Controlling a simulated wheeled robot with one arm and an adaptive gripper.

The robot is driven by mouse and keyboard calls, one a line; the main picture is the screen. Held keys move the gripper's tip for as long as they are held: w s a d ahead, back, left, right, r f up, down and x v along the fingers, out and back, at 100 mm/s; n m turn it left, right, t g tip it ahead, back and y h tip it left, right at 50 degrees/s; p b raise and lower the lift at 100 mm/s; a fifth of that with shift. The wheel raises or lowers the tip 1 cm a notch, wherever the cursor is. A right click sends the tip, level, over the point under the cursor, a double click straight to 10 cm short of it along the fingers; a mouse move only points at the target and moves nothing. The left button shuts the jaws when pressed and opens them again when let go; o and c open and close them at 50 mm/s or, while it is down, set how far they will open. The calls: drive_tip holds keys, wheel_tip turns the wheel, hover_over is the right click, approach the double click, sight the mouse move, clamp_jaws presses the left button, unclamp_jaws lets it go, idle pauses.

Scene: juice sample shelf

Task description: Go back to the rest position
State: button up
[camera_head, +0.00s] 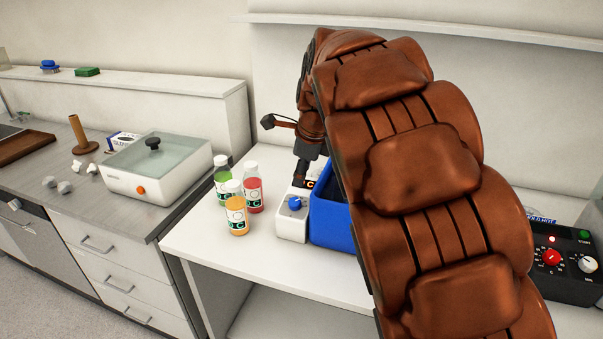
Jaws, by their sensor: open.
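My brown arm rises across the right half of the head view. My gripper (303,172) shows as a dark part pointing down behind the white device with a blue knob (291,228). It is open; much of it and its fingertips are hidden. A blue bin (335,235) stands right of the device, partly hidden by my arm.
A black control box (562,275) with knobs stands at the right. A wall shelf (440,29) runs above. On the left counter are a glass-lidded white bath (150,190) and a brown stand (82,140). The white table's front left (215,240) is clear.

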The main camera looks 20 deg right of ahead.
drive_tip(key=s+f+n+g, duration=0.2)
drive_tip(key=s+n, duration=0.6)
drive_tip(key=s, duration=0.5)
drive_tip(key=s+f+n+g, duration=0.2)
drive_tip(key=s+f+n, duration=0.3)
drive_tip(key=s+n, duration=0.3)
drive_tip(key=s+a+f+n+g, duration=0.1)
drive_tip(key=s+f+n, duration=0.3)
drive_tip(key=s, duration=1.3)
drive_tip(key=n, duration=0.4)
drive_tip(key=shift+s+g+h, duration=0.35)
drive_tip(key=shift+g+h, duration=0.05)
